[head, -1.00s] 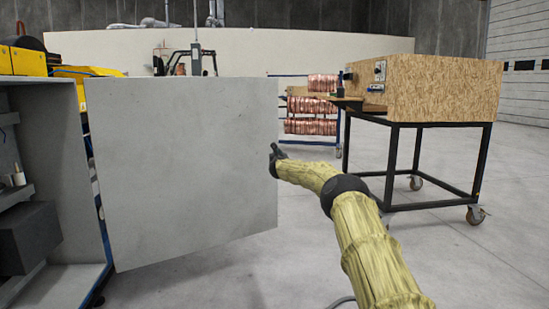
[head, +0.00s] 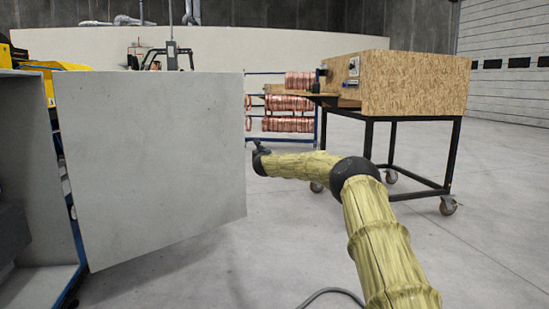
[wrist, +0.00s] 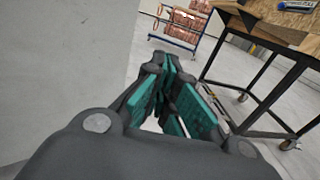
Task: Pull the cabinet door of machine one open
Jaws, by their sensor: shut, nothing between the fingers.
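The grey cabinet door (head: 150,160) stands swung wide open at the left of the head view, with part of the cabinet's inside (head: 30,190) showing beyond its hinge side. The door also fills the left of the wrist view (wrist: 60,60). My gripper (head: 258,158) is just right of the door's free edge, at about mid height. In the wrist view its fingers (wrist: 165,85) with teal pads come together at the tips, empty. A small gap seems to part the gripper from the door edge; contact cannot be told. No handle shows on this face.
A chipboard-topped workbench (head: 415,85) on a black wheeled frame stands at the right. A rack with copper coils (head: 290,105) is behind. The grey floor between door and bench is open. A cable (head: 330,293) lies on the floor at the front.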

